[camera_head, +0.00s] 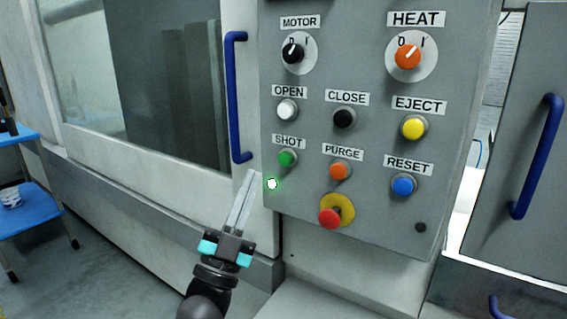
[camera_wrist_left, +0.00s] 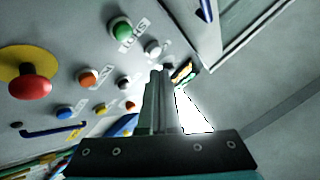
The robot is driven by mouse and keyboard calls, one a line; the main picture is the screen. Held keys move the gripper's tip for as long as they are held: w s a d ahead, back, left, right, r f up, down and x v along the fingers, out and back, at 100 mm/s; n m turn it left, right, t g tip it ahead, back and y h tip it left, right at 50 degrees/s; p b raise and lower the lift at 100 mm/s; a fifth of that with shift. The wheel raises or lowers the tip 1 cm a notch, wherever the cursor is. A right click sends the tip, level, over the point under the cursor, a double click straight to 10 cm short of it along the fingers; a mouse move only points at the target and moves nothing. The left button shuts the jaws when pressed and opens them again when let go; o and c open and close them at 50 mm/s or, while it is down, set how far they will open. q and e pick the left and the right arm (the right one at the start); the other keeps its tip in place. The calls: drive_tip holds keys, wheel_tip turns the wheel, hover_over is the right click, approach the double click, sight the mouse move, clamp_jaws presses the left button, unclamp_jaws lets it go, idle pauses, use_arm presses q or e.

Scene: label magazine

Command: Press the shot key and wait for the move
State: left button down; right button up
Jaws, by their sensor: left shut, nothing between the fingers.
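The green SHOT key (camera_head: 287,158) sits in the left column of the grey control panel (camera_head: 310,190), under its label. It also shows in the left wrist view as a green button (camera_wrist_left: 120,30) at the top. My left gripper (camera_head: 252,174) is shut and empty, its long fingers pointing up toward the panel's lower left edge. In the head view its tips are a little left of and below the SHOT key, apart from it. In the wrist view the shut fingertips (camera_wrist_left: 158,72) are right of and below the key. A small bright lamp (camera_head: 271,184) glows green-white below the key.
The orange PURGE key (camera_head: 340,171), white OPEN key (camera_head: 287,110) and red stop button (camera_head: 331,217) are close by. A blue door handle (camera_head: 237,98) stands left of the panel. A blue shelf cart (camera_head: 35,212) is at the far left.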

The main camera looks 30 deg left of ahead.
sight(285, 159)
use_arm(q)
drive_tip(key=w+b, duration=0.1)
drive_tip(key=w, duration=0.5)
drive_tip(key=shift+w+d, duration=0.15)
drive_tip(key=shift+d, duration=0.1)
use_arm(e)
drive_tip(key=shift+w+a+r, duration=1)
drive_tip(key=shift+w+r, duration=0.15)
drive_tip(key=shift+w, duration=0.15)
idle(0.5)
use_arm(q)
drive_tip(key=shift+w, duration=0.4)
drive_tip(key=shift+w+d+b, duration=0.1)
drive_tip(key=shift+w+b, duration=0.25)
drive_tip(key=shift+w, duration=0.1)
use_arm(e)
drive_tip(key=shift+f, duration=0.1)
idle(0.5)
idle(0.3)
use_arm(q)
drive_tip(key=shift+s+p, duration=0.5)
drive_tip(key=shift+s, duration=0.35)
use_arm(e)
drive_tip(key=shift+r, duration=0.45)
